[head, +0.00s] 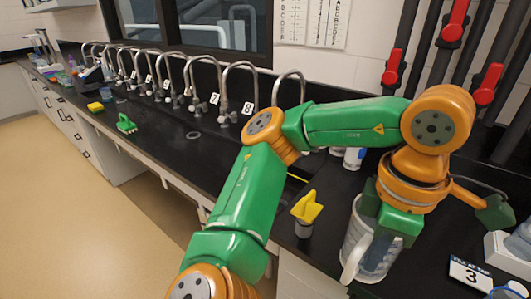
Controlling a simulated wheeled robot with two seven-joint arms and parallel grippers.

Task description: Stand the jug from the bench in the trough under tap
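A clear jug (378,262) with a pale handle stands on the black bench at the lower right. My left gripper (388,222) points down at the jug's top, its green fingers at the rim. The arm and the jug wall hide whether the fingers press on it. A card (470,274) reading "fill at tap 3" lies right of the jug. A row of curved grey taps (226,92) with number tags runs along the wall; 8 and 7 are readable, and the farther tags are too small. The black trough (160,121) runs below them. My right gripper is out of view.
A yellow-topped item (305,210) stands left of the jug. A green brush (126,124) and a yellow sponge (95,107) lie along the bench's front side. Red-handled valves (392,67) are on wall pipes at right. A pale stand (508,250) is at the right edge.

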